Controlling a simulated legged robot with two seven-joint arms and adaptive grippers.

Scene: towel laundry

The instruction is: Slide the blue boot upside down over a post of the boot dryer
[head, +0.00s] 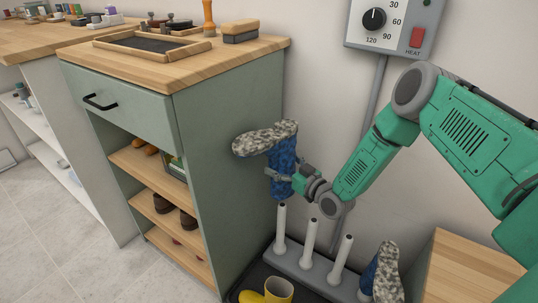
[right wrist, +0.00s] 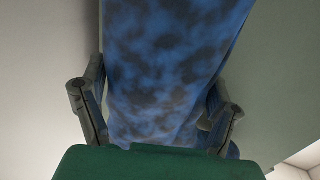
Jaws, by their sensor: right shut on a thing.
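The blue boot (head: 284,170) is upside down, its mottled grey sole (head: 264,138) on top and its toe pointing left. My right gripper (head: 288,176) is shut on its shaft, with one finger on each side in the right wrist view, where the blue boot (right wrist: 170,70) fills the middle. The boot dryer (head: 305,268) has a grey base with white upright posts. In the head view, the boot's lower end appears just above the tip of the leftmost post (head: 281,230); the depth between them is unclear. The boot's opening is hidden. My left gripper is not in view.
A second blue boot (head: 386,274) with a mottled sole is at the dryer's right end. A yellow boot (head: 278,290) sits in front in the dark tray. A green cabinet (head: 235,130) stands close left, a wooden surface (head: 465,272) right. A control box (head: 392,22) hangs above.

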